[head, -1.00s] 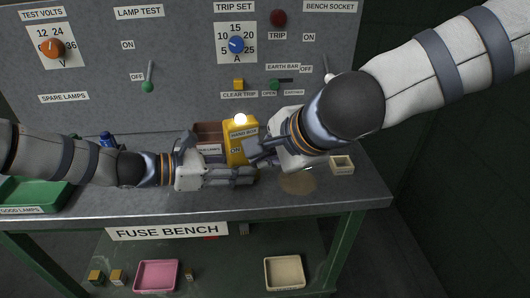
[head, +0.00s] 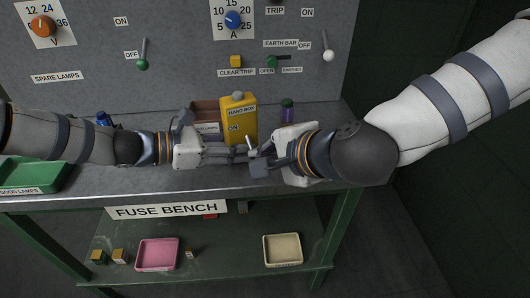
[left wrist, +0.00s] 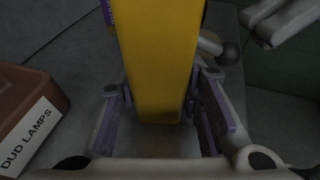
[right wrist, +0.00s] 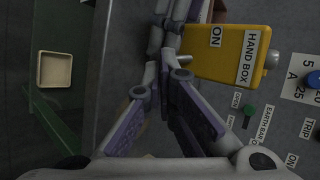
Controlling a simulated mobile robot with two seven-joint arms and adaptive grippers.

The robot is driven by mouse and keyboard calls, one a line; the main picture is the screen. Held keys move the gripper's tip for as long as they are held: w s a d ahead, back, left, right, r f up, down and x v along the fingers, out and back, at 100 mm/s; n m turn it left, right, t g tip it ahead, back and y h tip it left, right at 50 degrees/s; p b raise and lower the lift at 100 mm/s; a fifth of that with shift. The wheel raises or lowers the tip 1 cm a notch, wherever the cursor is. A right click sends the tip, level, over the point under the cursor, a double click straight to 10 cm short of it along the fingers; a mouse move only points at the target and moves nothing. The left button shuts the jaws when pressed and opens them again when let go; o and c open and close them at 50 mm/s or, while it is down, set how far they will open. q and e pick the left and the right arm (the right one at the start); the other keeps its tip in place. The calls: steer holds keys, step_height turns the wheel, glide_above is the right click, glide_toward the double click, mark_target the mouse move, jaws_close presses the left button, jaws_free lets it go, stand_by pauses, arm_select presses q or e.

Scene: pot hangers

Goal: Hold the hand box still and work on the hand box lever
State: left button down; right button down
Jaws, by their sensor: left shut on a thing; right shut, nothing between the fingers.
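The yellow hand box (head: 238,118) stands upright on the bench, with a grey unlit lamp on top (head: 237,97) and an ON label. My left gripper (head: 238,153) is shut on its lower part; the left wrist view shows the box (left wrist: 158,60) between both finger pads. The lever (head: 251,144) sticks out at the box's lower right; its dark ball end (left wrist: 229,53) shows in the left wrist view. My right gripper (head: 258,167) is shut and empty, low in front of the box near the lever. I cannot tell whether it touches the lever.
A brown dud lamps box (head: 205,112) stands left of the hand box, and a purple-and-green object (head: 288,108) behind on the right. The switch panel (head: 180,60) rises behind. A green tray (head: 40,175) is at far left. The bench's front right is clear.

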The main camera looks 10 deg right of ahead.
steer(key=shift+r, duration=0.65)
step_height(320, 180, up, 10)
stand_by(0.3)
arm_select(q)
steer(key=c, duration=1.1)
jaws_free()
steer(key=shift+o, duration=0.2)
steer(key=shift+a, duration=0.1)
